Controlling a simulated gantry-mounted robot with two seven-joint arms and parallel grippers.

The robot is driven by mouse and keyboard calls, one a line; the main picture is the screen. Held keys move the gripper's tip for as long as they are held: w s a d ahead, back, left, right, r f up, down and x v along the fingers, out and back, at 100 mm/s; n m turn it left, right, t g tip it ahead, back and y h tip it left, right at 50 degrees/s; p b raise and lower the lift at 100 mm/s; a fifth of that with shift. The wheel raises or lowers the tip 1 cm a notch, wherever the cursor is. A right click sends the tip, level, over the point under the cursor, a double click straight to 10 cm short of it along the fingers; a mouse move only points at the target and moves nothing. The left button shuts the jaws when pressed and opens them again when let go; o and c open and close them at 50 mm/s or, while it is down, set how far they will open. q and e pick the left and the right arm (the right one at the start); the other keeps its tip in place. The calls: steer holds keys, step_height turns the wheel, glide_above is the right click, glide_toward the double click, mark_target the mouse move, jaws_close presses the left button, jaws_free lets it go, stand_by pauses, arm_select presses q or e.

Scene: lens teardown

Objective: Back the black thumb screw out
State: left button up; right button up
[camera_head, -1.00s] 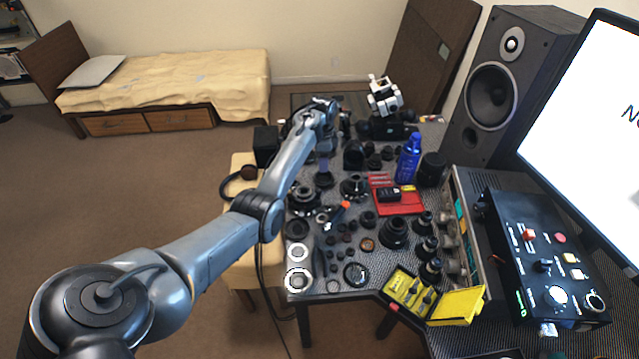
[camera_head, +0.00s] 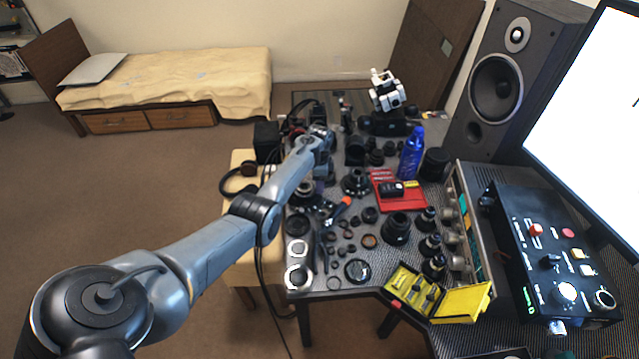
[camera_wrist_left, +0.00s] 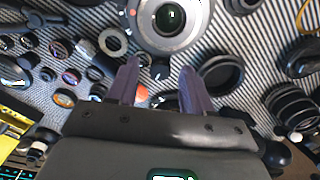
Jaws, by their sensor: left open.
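My left gripper (camera_head: 322,178) is over the left side of the lens table. In the left wrist view its two purple fingers (camera_wrist_left: 160,78) are apart, with nothing gripped. Just beyond the fingertips is a silver-rimmed lens part (camera_wrist_left: 168,18), cut off by the top edge. A small dark knob-like piece (camera_wrist_left: 160,69) shows between the fingers, near the lens rim. It may be the black thumb screw, but it is too small to tell. In the head view my arm hides much of this spot. My right gripper is not in view.
Lens parts and rings crowd the table around the gripper. An orange-tipped tool (camera_head: 340,206) lies close by. A red tray (camera_head: 402,203), a blue bottle (camera_head: 411,155) and an open yellow case (camera_head: 462,303) are to the right. Little table surface is free.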

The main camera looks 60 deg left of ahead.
arm_select(q)
steer(key=shift+c, duration=0.4)
jaws_close()
steer(key=n+p, duration=0.1)
steer(key=n, duration=0.2)
steer(key=shift+p, duration=0.3)
steer(key=n, duration=0.2)
steer(key=shift+n+p, duration=0.35)
steer(key=shift+n, duration=0.85)
